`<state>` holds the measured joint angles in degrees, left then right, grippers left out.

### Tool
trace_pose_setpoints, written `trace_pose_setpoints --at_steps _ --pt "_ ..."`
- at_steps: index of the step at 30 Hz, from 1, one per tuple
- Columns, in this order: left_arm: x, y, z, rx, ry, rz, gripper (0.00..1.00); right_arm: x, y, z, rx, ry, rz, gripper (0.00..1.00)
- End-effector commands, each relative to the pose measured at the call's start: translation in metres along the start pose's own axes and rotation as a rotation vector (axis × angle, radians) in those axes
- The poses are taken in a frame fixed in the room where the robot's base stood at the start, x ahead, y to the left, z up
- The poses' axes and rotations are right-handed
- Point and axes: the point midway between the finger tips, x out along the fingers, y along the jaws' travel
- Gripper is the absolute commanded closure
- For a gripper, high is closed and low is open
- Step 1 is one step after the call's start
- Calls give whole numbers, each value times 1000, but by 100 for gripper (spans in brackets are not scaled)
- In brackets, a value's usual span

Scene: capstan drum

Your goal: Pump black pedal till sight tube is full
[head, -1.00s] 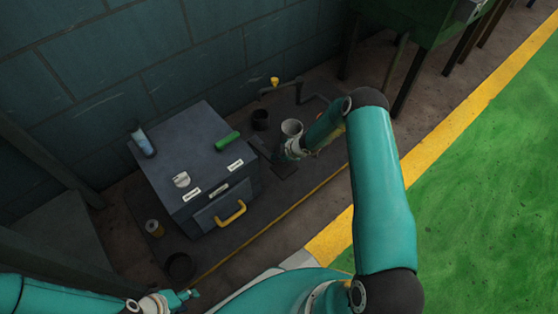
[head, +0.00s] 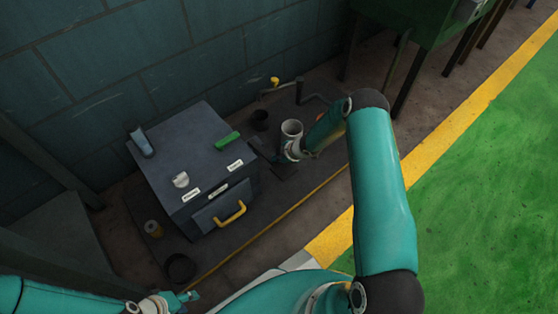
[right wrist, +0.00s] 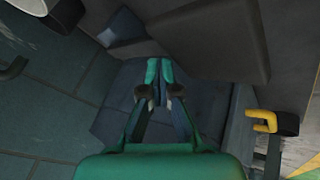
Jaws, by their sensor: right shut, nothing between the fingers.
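The black pedal (head: 262,149) juts from the right side of the dark grey box (head: 233,188), low over the base plate. My right gripper (head: 283,157) is down by its outer end in the head view; its fingertips are hard to make out there. In the right wrist view its fingers (right wrist: 160,75) are shut and empty, over dark surfaces; I cannot tell whether they touch the pedal. A bluish tube (head: 141,142), seemingly the sight tube, stands on the box's back left; its level is too small to read. My left gripper (head: 188,296) is at the bottom left, away from the box.
The box carries a green piece (head: 227,140), a pale knob (head: 181,180) and a yellow handle (head: 230,213).

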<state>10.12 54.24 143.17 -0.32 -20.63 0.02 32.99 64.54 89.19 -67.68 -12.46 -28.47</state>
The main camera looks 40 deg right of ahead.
Motion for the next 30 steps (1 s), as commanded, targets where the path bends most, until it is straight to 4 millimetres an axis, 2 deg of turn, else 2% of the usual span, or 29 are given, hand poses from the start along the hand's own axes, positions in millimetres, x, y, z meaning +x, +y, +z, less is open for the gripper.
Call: trace_pose_setpoints --at_steps 30 --pt "12 -4 0 0 0 0 60 9 -8 8 1 -2 -2 100"
